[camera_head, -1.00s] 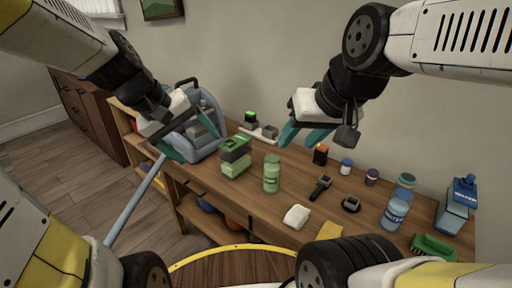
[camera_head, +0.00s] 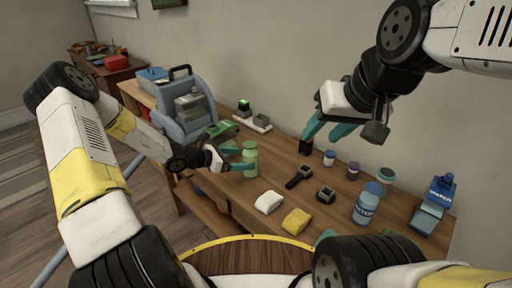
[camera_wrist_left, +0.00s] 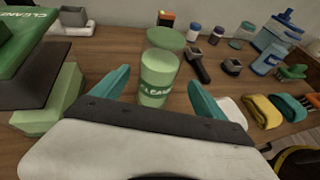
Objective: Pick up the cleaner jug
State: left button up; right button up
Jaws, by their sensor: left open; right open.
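The cleaner jug, a light green cylinder with a darker green label (camera_head: 250,162), stands upright on the wooden table. In the left wrist view its lettering, partly legible as "CLEAN", faces the camera (camera_wrist_left: 158,80). My left gripper (camera_head: 238,160) is open and level with the jug, close to its left side. In the left wrist view the jug stands between and just beyond the two teal fingers (camera_wrist_left: 158,76); I cannot tell whether they touch it. My right gripper (camera_head: 322,135) is open and empty, above the table's back edge.
A green box marked "CLEANE" (camera_wrist_left: 28,50) stands left of the jug. A blue-grey carrier (camera_head: 185,115) stands behind left.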

aim_at(256, 156)
pick_arm(q)
jog(key=shift+w+d+f, duration=0.25)
jog(key=shift+f, duration=0.05)
jog(key=x, duration=0.7)
jog(key=shift+w+d, duration=0.15)
jog(key=shift+w, duration=0.1)
grip_shut()
jog(key=shift+r, duration=0.55)
jog(key=r, duration=0.1)
jog(key=a+r, duration=0.1)
jog(key=shift+s+r, duration=0.15)
jog(key=shift+r, duration=0.1)
jog(key=s+a, duration=0.3)
jog(key=a, duration=0.3)
jog(key=s+a+r, duration=0.1)
jog(key=s+a, duration=0.2)
jog(key=a, duration=0.4)
jog(key=shift+s+a+r, duration=0.2)
jog(key=shift+s+a, duration=0.05)
jog(key=shift+s, duration=0.05)
